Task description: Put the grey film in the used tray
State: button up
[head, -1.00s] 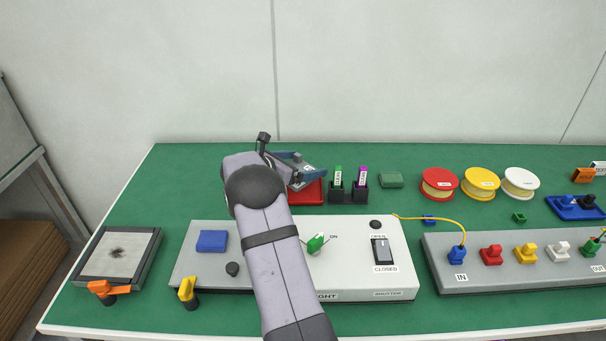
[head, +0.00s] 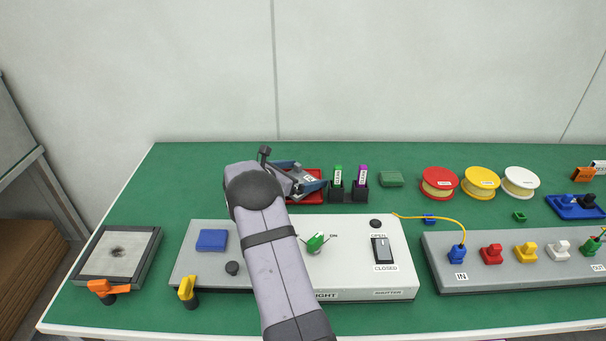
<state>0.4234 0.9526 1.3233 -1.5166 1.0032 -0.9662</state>
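A red tray (head: 318,172) lies on the green bench behind the grey control box. My gripper (head: 300,178) is low over this tray, with blue finger parts on either side. A grey piece with a small white label (head: 309,178) shows between the fingers, over or in the tray. I cannot tell whether the fingers grip it or whether it touches the tray floor. My arm hides the tray's left part. A pale grey sheet with a dark smudge (head: 117,252) lies in a dark frame at the far left.
A dark holder with green (head: 338,177) and purple (head: 361,177) pieces stands close right of the tray. The grey control box (head: 345,270) with knobs and a switch is in front. Red, yellow and white spools (head: 521,182) stand further right.

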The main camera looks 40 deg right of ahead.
jog(key=shift+r, duration=0.3)
jog(key=v, duration=1.1)
jog(key=shift+f+b, duration=0.15)
jog(key=shift+b, duration=0.2)
jog(key=shift+a+r, duration=0.2)
jog(key=shift+a, duration=0.35)
